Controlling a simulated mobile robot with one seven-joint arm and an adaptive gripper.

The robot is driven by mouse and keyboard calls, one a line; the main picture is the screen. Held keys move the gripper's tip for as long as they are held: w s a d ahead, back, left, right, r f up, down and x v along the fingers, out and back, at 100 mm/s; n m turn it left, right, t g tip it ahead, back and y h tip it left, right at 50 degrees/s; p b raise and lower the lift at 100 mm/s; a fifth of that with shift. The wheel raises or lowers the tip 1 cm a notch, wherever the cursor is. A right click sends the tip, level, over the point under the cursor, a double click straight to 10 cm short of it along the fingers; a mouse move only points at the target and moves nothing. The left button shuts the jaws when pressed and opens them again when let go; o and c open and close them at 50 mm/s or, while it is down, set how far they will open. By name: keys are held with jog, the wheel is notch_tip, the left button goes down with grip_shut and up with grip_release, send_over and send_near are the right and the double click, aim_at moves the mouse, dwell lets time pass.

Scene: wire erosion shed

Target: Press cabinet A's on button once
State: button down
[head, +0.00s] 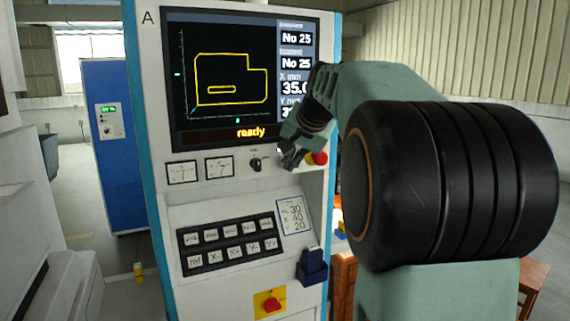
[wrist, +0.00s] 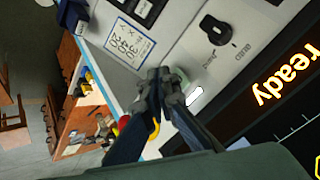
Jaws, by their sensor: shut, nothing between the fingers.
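Cabinet A (head: 148,60) is a white and blue machine cabinet with the letter A at its top left. Its screen (head: 225,85) shows a yellow outline and the word "ready". My gripper (head: 290,160) is shut and empty in front of the strip below the screen, right of a black rotary knob (head: 255,163). In the wrist view my gripper (wrist: 163,78) has its fingertips together, close to a small white button (wrist: 194,96). I cannot read a label on that button or tell whether the fingers touch the panel. A red mushroom button (head: 320,158) is partly behind the gripper.
Below are a black key block (head: 230,243), a paper card (head: 293,216), a dark blue holder (head: 312,267) and a red switch on a yellow plate (head: 269,303). A blue cabinet (head: 125,180) stands behind on the left. A wooden bench (wrist: 75,100) with clutter lies beyond the panel.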

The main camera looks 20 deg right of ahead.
jog(key=shift+s, duration=0.1)
jog(key=s+b, duration=0.2)
jog(key=s, duration=0.2)
jog(key=shift+s, duration=0.4)
jog(key=shift+f+b, duration=0.1)
jog(key=shift+b, duration=0.25)
